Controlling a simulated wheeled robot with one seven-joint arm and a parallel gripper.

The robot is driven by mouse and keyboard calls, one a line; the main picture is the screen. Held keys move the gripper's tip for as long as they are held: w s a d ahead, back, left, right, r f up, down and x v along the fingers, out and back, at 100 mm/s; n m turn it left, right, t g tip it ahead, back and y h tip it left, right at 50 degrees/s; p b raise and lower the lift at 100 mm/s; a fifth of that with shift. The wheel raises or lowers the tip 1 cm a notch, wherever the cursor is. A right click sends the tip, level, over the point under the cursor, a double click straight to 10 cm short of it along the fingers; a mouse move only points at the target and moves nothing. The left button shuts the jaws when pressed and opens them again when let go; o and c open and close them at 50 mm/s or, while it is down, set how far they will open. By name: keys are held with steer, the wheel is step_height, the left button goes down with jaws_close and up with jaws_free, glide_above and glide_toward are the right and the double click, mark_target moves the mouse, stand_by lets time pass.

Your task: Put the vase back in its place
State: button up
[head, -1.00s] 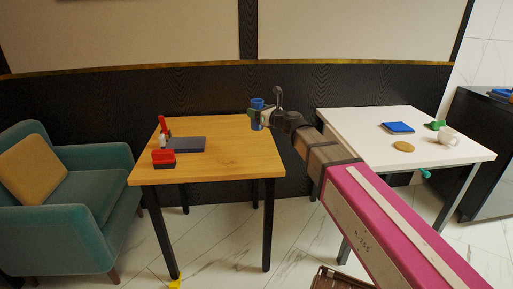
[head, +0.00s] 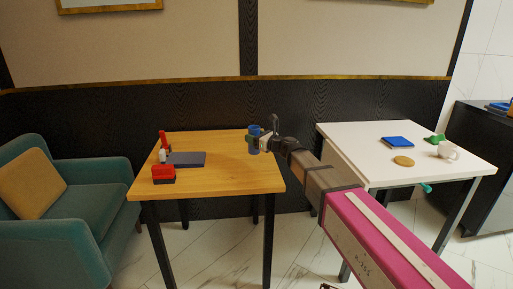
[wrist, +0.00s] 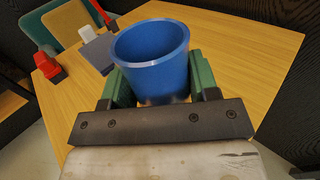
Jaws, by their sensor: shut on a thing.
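The vase (wrist: 151,66) is a blue, open-topped cup shape and appears empty in the wrist view. My gripper (wrist: 158,88) is shut on it, with a green finger pad on each side. In the head view the vase (head: 253,139) is upright at the right back edge of the wooden table (head: 220,179). My gripper (head: 258,143) reaches it from the right. I cannot tell whether the vase's base touches the tabletop. A dark grey mat (head: 188,159) lies on the same table, left of the vase.
A red box (head: 163,174), a red bottle (head: 163,139) and a white item (head: 162,156) stand around the mat. The white table (head: 360,150) at right holds a blue book (head: 397,141), a round coaster (head: 403,161) and a white mug (head: 448,150). The wooden table's front right is clear.

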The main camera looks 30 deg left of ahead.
steer(key=shift+w+d+f, duration=0.15)
steer(key=shift+w+f, duration=0.5)
steer(key=shift+w, duration=0.15)
steer(key=shift+f, duration=1.85)
steer(key=o, duration=1)
steer(key=shift+f, duration=0.1)
